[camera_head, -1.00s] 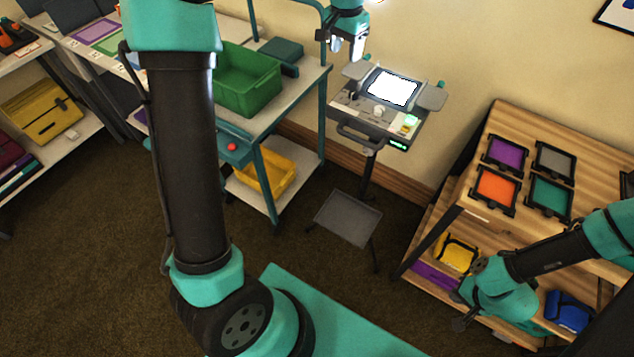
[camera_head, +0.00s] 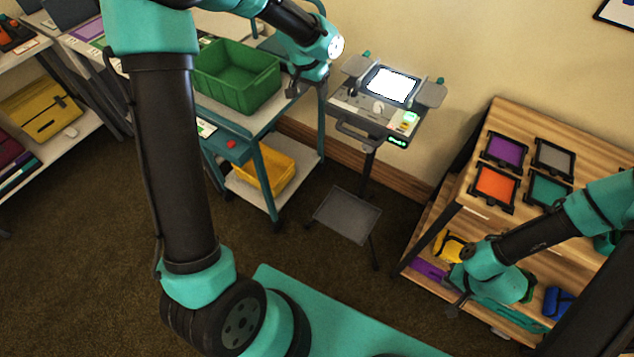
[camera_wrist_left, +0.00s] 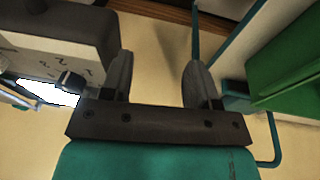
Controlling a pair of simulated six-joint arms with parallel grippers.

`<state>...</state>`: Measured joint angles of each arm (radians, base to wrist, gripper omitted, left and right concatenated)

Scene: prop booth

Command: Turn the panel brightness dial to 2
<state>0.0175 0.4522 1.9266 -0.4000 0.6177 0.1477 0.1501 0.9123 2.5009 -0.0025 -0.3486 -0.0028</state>
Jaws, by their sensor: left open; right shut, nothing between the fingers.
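The console (camera_head: 372,120) with a bright screen (camera_head: 391,84) stands against the wall. A pale round knob (camera_head: 378,108) sits on its front panel. In the left wrist view, a dark knob (camera_wrist_left: 70,81) with printed marks around it shows on the panel at left; its setting is too small to read. I cannot tell which knob is the brightness dial. My left gripper (camera_head: 292,88) is left of the console, by the cart; in the wrist view its fingers (camera_wrist_left: 157,82) are apart with nothing between them. My right gripper (camera_head: 457,308) is shut and empty, low by the wooden shelf.
A teal cart (camera_head: 262,130) with a green bin (camera_head: 238,76) and a yellow bin (camera_head: 268,168) stands just left of the console. A grey stool-like platform (camera_head: 346,214) is below it. A wooden shelf (camera_head: 520,135) with coloured trays is at right. Carpet between is clear.

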